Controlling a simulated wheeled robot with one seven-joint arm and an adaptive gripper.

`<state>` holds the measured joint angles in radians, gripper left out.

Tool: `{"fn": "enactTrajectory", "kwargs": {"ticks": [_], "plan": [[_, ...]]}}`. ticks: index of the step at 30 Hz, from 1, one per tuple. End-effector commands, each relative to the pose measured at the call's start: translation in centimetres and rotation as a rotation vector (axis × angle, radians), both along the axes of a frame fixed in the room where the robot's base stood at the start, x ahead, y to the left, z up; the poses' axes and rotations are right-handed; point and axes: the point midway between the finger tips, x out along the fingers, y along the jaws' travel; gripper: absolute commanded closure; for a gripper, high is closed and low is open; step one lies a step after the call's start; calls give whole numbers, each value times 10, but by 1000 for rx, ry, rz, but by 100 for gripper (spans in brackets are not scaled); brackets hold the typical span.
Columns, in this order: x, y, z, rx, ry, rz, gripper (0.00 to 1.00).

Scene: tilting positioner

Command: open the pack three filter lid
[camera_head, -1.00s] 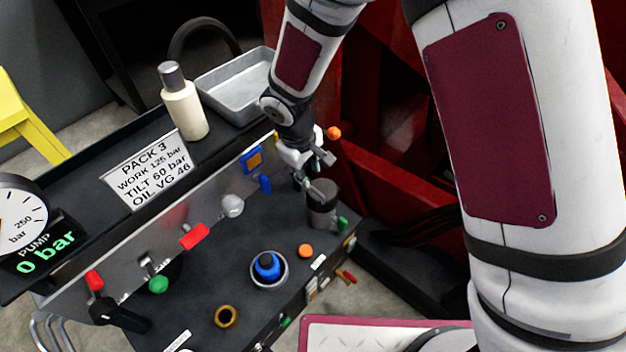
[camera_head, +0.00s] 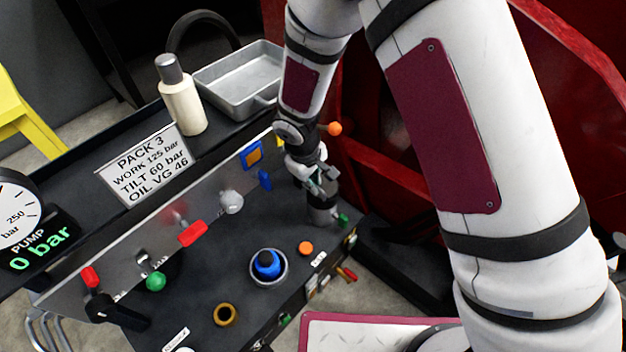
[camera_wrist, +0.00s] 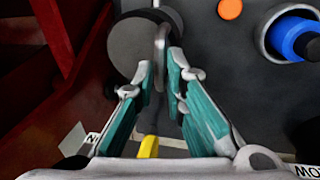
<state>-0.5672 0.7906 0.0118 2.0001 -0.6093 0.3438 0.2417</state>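The filter is a grey cylinder (camera_head: 321,212) at the right end of the dark pack top.
A blue plug in a ring (camera_head: 268,266), an orange button (camera_head: 305,248) and a brass ring (camera_head: 226,315) are on the top. A green knob (camera_head: 343,220) is beside the filter. A bottle (camera_head: 183,105) and metal tray (camera_head: 240,80) stand behind. Red structure is to the right.

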Motion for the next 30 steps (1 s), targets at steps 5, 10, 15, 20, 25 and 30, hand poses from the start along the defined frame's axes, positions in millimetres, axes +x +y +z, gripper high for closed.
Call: {"fn": "enactTrajectory", "kwargs": {"ticks": [5,10,15,20,25,30], "plan": [[0,0,0,0,0,0,100],[6,-5,7,1,-2,-4,100],[29,-23,23,0,-4,-6,100],[40,-32,27,-1,-2,-3,100],[40,-33,25,-2,0,-2,100],[40,-33,25,-1,-1,-3,77]]}}
